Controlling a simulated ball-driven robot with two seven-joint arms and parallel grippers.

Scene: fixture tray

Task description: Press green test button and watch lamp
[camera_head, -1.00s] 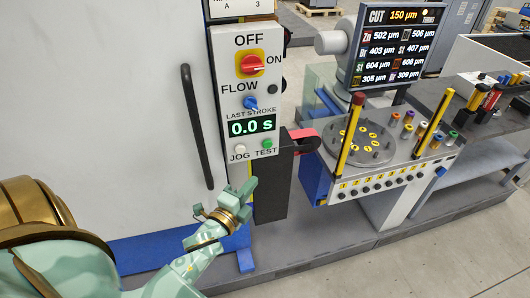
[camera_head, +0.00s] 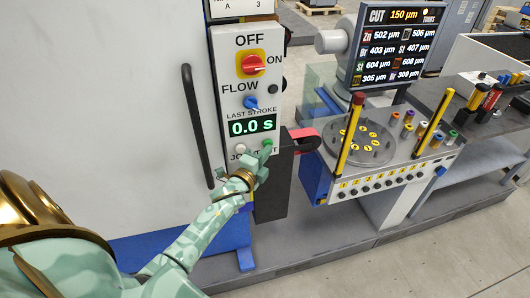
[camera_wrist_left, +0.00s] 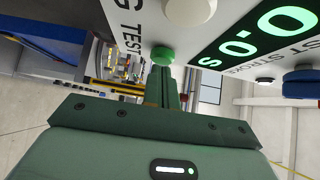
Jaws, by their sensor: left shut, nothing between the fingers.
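The green test button (camera_head: 267,143) sits low on the white control panel (camera_head: 229,98), right of the white JOG button (camera_head: 240,149). My left gripper (camera_head: 265,154) is shut and empty, its fingertips right at the test button and partly covering the labels. The left wrist view shows the green button (camera_wrist_left: 163,54) directly in front of the closed fingertips (camera_wrist_left: 164,70). I cannot tell whether they touch. A small dark round part (camera_head: 272,89), perhaps the lamp, sits beside FLOW and looks unlit. The display (camera_head: 252,125) reads 0.0 s. My right gripper is not in view.
A red and yellow OFF/ON switch (camera_head: 252,64) and a blue FLOW knob (camera_head: 250,103) sit higher on the panel. A black door handle (camera_head: 197,125) is to the left. A fixture station (camera_head: 370,180) with yellow posts and a readout screen (camera_head: 397,45) stands right.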

